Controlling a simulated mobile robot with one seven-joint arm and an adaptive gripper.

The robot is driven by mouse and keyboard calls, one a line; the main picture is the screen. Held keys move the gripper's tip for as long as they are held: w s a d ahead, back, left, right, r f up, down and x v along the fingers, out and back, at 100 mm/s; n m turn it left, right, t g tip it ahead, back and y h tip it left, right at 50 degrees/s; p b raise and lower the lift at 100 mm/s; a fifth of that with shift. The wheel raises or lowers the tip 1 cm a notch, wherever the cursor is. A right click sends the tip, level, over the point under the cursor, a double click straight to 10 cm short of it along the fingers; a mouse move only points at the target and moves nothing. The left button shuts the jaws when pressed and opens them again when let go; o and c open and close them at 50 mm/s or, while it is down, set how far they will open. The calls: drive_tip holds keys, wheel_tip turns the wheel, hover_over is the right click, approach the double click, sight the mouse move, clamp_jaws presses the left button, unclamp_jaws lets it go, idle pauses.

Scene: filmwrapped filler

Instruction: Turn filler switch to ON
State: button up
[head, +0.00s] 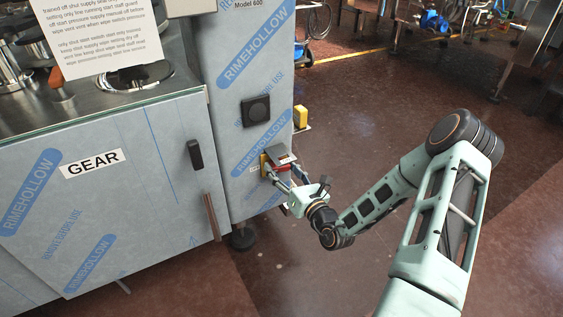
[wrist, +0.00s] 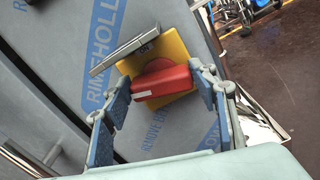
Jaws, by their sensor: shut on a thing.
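The filler switch is a red rotary knob (wrist: 162,82) on a square yellow plate (wrist: 178,50), on the side of the film-wrapped cabinet. A flat metal bar or guard (wrist: 124,52) sticks out just beyond the knob. In the head view the yellow plate (head: 263,164) and a bit of red show at the cabinet's edge. My gripper (wrist: 165,76) has one finger on each side of the red knob and is shut on it.
The cabinet (head: 235,70) wears blue-printed protective film. A black square fitting (head: 255,110) sits above the switch, and a yellow block (head: 300,117) sticks out at its right. A GEAR-labelled counter with a black handle (head: 195,154) stands left. Open red-brown floor (head: 370,110) lies right.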

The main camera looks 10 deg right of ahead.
drive_tip(key=m+p, duration=0.3)
drive_tip(key=shift+r+m+p, duration=0.15)
drive_tip(key=shift+m+p, duration=0.15)
drive_tip(key=shift+p, duration=0.1)
drive_tip(key=shift+d+f+m+p, duration=0.1)
drive_tip(key=shift+f+m+p, duration=0.05)
drive_tip(key=shift+m+p, duration=0.65)
drive_tip(key=shift+f+m+p, duration=0.15)
drive_tip(key=shift+m+p, duration=0.35)
drive_tip(key=shift+m, duration=0.5)
drive_tip(key=o, duration=1.2)
drive_tip(key=shift+c, duration=0.2)
